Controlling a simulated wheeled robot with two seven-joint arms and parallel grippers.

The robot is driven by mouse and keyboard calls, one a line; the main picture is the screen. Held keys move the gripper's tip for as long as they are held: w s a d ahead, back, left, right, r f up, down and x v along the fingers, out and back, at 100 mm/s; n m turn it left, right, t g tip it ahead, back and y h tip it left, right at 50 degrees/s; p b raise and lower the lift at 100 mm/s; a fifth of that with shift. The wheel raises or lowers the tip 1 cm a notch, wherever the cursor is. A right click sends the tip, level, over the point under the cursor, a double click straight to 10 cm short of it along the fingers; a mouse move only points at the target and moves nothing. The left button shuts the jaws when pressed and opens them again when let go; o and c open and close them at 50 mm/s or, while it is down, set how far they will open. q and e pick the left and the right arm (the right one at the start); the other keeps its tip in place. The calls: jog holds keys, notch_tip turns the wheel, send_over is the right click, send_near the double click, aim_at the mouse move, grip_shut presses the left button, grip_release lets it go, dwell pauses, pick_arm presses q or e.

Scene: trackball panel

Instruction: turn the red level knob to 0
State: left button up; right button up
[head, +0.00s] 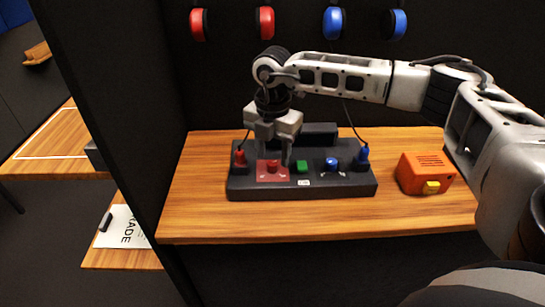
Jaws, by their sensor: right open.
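The red level knob (272,167) sits on a dark red plate (266,178) on the black panel (335,189). The panel rests on the wooden table. My right gripper (273,160) is above the red knob, pointing down with its fingers apart. One finger is on each side of the knob in the picture; whether they touch it cannot be told. The scale marks on the red plate are too small to read. My left gripper is out of view.
An orange box (424,171) stands at right. Red and blue round things hang on the back wall. The front table strip is clear.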

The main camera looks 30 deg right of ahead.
jog(key=shift+f, duration=1.2)
grip_shut()
